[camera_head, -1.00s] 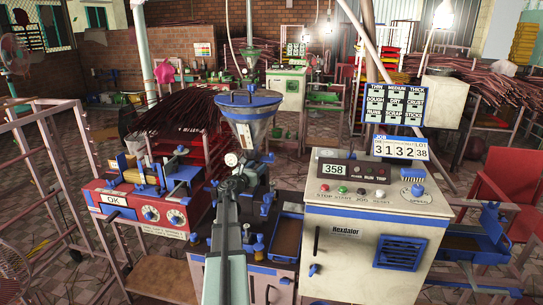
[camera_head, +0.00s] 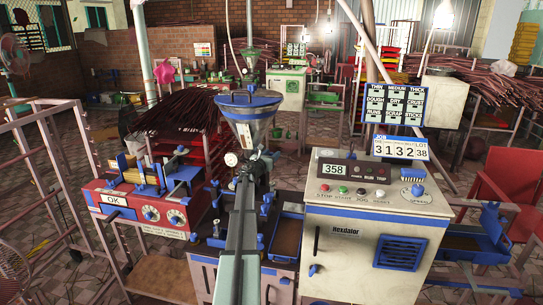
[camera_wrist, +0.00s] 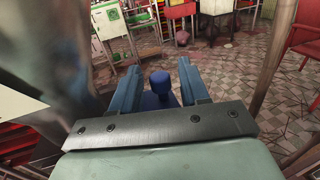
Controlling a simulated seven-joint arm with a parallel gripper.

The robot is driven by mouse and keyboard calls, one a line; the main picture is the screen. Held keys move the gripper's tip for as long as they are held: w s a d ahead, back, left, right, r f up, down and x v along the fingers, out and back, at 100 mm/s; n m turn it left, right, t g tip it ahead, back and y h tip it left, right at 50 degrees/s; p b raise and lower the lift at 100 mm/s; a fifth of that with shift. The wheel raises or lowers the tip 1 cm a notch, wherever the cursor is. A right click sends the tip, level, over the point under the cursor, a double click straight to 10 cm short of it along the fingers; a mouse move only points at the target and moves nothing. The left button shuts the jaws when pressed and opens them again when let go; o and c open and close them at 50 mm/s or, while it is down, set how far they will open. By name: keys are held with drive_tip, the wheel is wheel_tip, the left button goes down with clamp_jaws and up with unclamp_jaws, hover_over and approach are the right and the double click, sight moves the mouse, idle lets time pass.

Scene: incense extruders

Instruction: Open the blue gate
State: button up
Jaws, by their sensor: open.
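My gripper (camera_wrist: 158,68) is open, with its two blue-grey fingers apart. A blue knob (camera_wrist: 160,82) on a blue body stands between the fingers in the wrist view; no closed grip on it shows. I cannot tell for certain whether this knob belongs to the blue gate. In the head view my gripper (camera_head: 247,170) is just below the grey hopper (camera_head: 250,130) with the blue rim, in front of the extruder. My arm and gripper hide much of what lies under the hopper, and no gate can be clearly made out there.
A white control cabinet (camera_head: 370,230) with buttons stands close on the right. A red machine with dials (camera_head: 140,208) stands on the left. A blue tray (camera_head: 286,236) sits between my arm and the cabinet. A red chair (camera_head: 500,185) is at the far right.

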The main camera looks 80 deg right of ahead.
drive_tip(key=shift+d, duration=0.25)
clamp_jaws()
drive_tip(key=shift+s, duration=0.1)
idle(0.4)
